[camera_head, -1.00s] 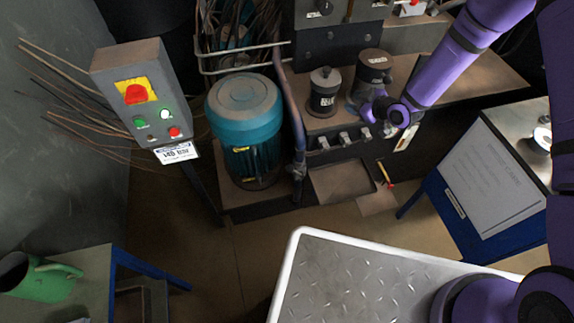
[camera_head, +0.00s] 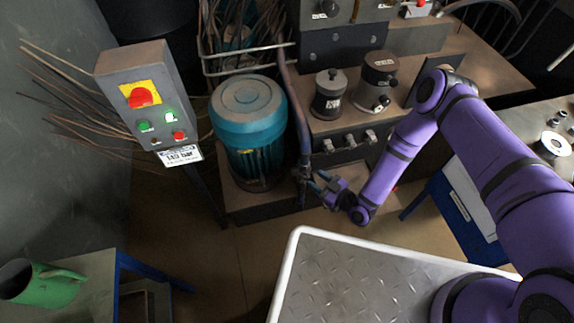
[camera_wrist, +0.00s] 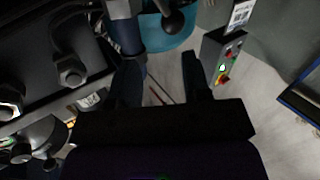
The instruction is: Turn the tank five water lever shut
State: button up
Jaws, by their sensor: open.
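My gripper (camera_head: 318,186) is open, low in front of the machine and just right of the foot of a blue-grey upright pipe (camera_head: 295,110). In the wrist view my gripper's dark fingers (camera_wrist: 160,82) are spread with nothing held between them. The pipe (camera_wrist: 124,32) rises just beyond the left finger there. A dark round-ended handle (camera_wrist: 173,20) shows beyond the fingers in front of a teal surface; it may be the water lever. A valve fitting (camera_head: 302,174) sits low on the pipe beside my fingertips. I cannot read any tank five label.
A teal motor-like cylinder (camera_head: 248,110) stands left of the pipe. A grey control box (camera_head: 140,90) with a red button stands further left. Several small knobs (camera_head: 348,140) line the machine front. A green jug (camera_head: 45,285) is at lower left.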

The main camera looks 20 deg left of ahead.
aim_at(296, 172)
jog(key=x, duration=0.3)
jog(key=s+x, duration=0.1)
jog(key=x, duration=0.6)
jog(key=shift+s+a+f, duration=0.15)
jog(key=shift+a+f, duration=0.3)
jog(key=shift+a, duration=0.25)
grip_shut()
